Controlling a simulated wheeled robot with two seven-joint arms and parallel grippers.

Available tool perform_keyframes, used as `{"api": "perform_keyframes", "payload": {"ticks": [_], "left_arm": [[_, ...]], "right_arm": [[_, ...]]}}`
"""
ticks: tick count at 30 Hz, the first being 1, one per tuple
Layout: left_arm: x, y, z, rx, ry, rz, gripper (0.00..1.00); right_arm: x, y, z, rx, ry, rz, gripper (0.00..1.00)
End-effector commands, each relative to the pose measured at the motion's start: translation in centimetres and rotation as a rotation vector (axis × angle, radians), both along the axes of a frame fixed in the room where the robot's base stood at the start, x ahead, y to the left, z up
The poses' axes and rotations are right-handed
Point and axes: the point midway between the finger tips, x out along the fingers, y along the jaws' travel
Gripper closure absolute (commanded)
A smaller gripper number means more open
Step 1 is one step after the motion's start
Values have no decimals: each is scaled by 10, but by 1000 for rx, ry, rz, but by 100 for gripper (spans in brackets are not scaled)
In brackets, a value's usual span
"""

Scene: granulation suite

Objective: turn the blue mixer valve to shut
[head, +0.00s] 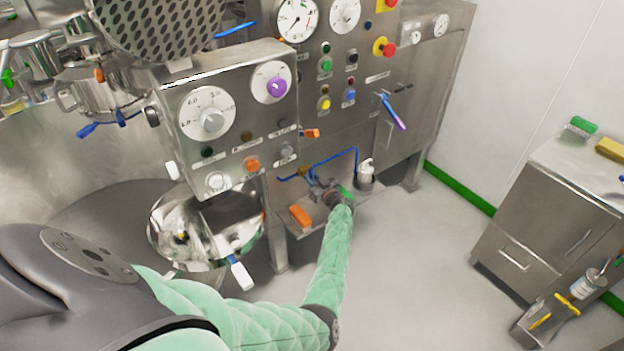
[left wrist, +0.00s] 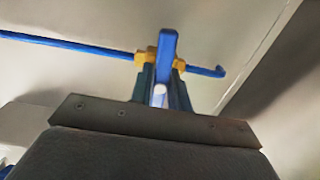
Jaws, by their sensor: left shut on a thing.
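The blue mixer valve has a yellow body (left wrist: 152,57) on a thin blue pipe (left wrist: 70,43) and a blue lever (left wrist: 168,48), seen close in the left wrist view. In that view the lever points towards my wrist, across the pipe. My left gripper (left wrist: 163,92) is shut on the lever, its dark fingers on either side. In the head view the left gripper (head: 317,186) is low by the machine, beside the blue pipe (head: 334,158); the lever is mostly hidden there. My right gripper is not in view.
The steel control box (head: 232,110) with dials stands above and left of the gripper. An orange block (head: 300,215) and a white bottle (head: 366,172) are close by on a low ledge. A steel cabinet (head: 540,210) stands at the right, with clear floor between.

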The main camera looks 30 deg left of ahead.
Motion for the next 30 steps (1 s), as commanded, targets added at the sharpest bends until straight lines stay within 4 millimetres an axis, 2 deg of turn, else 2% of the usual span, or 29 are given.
{"api": "perform_keyframes", "payload": {"ticks": [26,27,30], "left_arm": [[0,0,0,1,3,0,100],[0,0,0,1,3,0,80],[0,0,0,1,3,0,60]], "right_arm": [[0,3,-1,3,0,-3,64],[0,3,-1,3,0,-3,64],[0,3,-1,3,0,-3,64]]}}
